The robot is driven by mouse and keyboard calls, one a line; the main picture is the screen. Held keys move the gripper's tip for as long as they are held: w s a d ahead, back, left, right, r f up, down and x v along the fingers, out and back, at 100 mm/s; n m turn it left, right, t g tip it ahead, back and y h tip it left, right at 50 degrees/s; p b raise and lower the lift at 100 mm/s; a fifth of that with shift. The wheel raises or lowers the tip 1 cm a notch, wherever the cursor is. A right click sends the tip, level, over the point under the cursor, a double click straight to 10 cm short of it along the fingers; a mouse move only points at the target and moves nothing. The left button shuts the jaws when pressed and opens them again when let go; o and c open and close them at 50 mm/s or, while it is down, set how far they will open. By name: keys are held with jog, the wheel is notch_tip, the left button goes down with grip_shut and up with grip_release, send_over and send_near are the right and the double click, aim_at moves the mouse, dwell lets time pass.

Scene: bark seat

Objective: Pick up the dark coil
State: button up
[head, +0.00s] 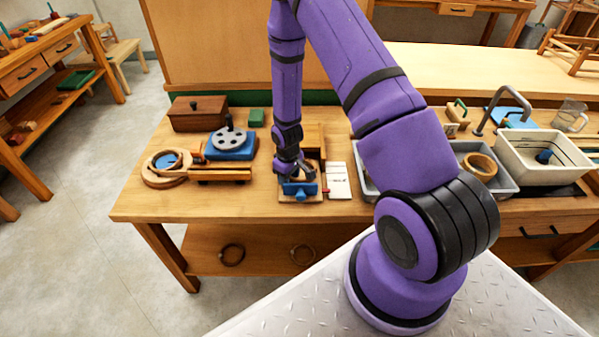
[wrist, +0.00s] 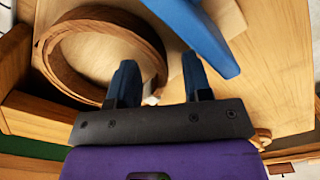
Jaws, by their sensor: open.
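The dark coil (wrist: 148,32) is a brown ring of curled bark with layered walls, lying on a pale wooden surface in the wrist view. My gripper (wrist: 157,64) is open, with its two blue fingers on either side of the coil's right wall. The left finger overlaps the inside of the ring and the right finger is outside it. I cannot tell whether either finger touches the wall. In the head view my gripper (head: 298,186) is low over the middle of the workbench, and the arm mostly hides the coil there.
A blue piece (wrist: 196,28) lies close to the right finger. A wooden box wall (wrist: 40,118) is left of the coil. On the workbench (head: 150,205), a blue-based wheel device (head: 232,146) stands left, a white card (head: 339,180) right, and a white basin (head: 520,160) far right.

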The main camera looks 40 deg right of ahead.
grip_shut()
jog(key=shift+r, duration=0.15)
